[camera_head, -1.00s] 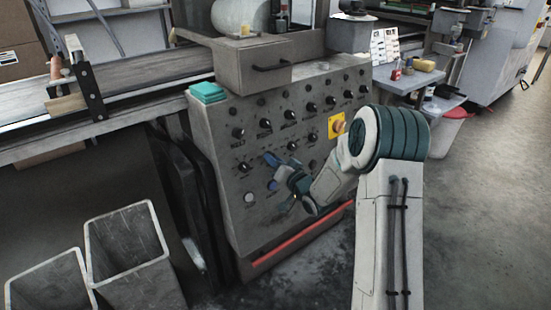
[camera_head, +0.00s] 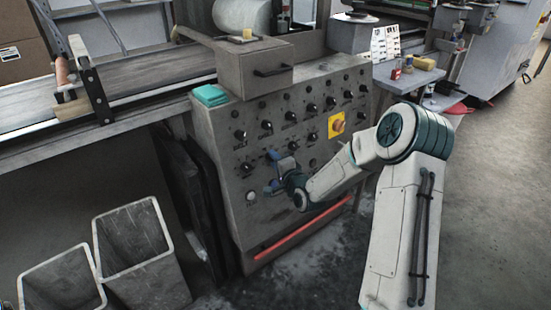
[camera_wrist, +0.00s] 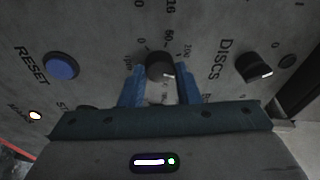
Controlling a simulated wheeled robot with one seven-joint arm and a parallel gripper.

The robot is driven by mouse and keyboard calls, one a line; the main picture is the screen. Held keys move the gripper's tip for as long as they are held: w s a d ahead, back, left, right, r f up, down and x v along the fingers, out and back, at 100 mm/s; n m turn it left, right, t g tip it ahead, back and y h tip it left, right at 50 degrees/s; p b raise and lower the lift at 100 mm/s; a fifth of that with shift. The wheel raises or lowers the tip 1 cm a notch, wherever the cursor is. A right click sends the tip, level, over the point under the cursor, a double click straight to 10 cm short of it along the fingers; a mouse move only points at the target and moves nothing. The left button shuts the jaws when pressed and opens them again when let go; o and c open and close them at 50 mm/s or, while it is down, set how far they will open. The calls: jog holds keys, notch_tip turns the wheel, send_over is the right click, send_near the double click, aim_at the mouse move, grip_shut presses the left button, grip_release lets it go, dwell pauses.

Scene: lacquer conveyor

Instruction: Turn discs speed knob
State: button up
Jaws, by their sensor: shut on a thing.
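A grey control panel (camera_head: 232,150) carries rows of black knobs. My gripper (camera_head: 274,162) is at the panel's lower middle. In the wrist view my gripper's blue fingers (camera_wrist: 160,82) stand on either side of a black knob (camera_wrist: 160,65) with a white pointer line and a numbered scale, shut on it. The label DISCS (camera_wrist: 226,60) is printed between this knob and a second black knob (camera_wrist: 253,67) to the right. The near side of the held knob's scale is partly hidden by my gripper.
A blue RESET button (camera_wrist: 62,67) and a lit lamp (camera_wrist: 35,115) are left of the held knob. A yellow-backed stop button (camera_head: 337,125) is up right of my gripper. Grey bins (camera_head: 135,240) stand at the lower left; open floor lies right.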

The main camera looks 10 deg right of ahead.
jog(key=shift+m, duration=0.6)
jog(key=o, duration=1)
jog(key=p+v, duration=0.1)
jog(key=v, duration=0.6)
jog(key=p+v, duration=0.1)
jog(key=v, duration=0.5)
jog(key=shift+s+d+r, duration=0.1)
jog(key=shift+s+r, duration=0.15)
jog(key=shift+s, duration=0.1)
